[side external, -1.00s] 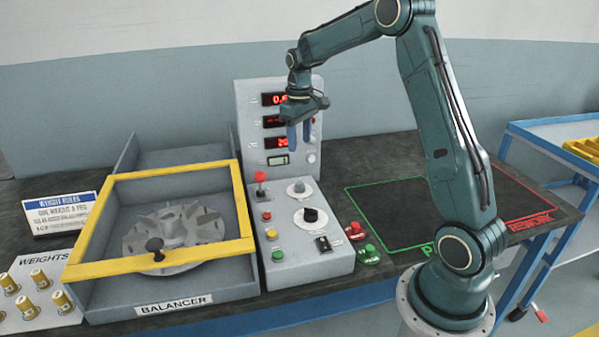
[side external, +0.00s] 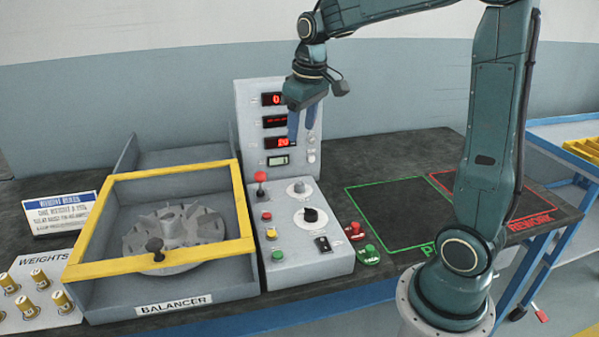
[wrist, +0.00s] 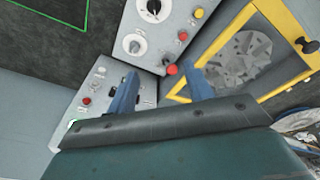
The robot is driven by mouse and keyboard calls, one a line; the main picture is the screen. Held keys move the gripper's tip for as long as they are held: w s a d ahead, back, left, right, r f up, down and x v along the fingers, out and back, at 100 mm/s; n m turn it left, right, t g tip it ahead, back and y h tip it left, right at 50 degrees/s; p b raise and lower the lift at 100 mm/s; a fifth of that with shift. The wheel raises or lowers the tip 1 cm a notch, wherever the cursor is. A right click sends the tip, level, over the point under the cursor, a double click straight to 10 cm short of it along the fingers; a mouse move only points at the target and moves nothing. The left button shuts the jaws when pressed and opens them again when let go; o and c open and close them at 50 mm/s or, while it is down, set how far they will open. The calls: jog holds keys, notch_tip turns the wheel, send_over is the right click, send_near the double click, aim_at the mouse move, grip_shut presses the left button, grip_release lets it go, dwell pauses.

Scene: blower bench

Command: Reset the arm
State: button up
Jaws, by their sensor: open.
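My gripper (side external: 302,122) is in the air in front of the upright display panel of the control box (side external: 318,265), above its knobs. In the wrist view its two blue fingers (wrist: 163,88) stand apart with nothing between them. The balancer (side external: 215,285) stands left of the control box. Its yellow-framed lid (side external: 100,264) lies over a grey bladed wheel (side external: 165,235). The wheel also shows in the wrist view (wrist: 240,60).
Weights (side external: 38,279) stand on a white plate at the far left, near a sign (side external: 62,214). Right of the control box, the green-outlined area (side external: 400,212) and red-outlined rework area (side external: 520,198) look empty. A blue cart (side external: 560,150) stands at the right.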

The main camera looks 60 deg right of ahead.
jog(key=s+a+t, duration=0.1)
jog(key=s+a, duration=0.5)
jog(key=s, duration=0.3)
jog(key=s+a+t, duration=0.2)
jog(key=s+a, duration=0.3)
jog(key=s, duration=0.5)
jog(key=shift+a+r+n+t+y, duration=0.3)
jog(key=shift+a+r+n, duration=0.1)
jog(key=shift+r, duration=0.05)
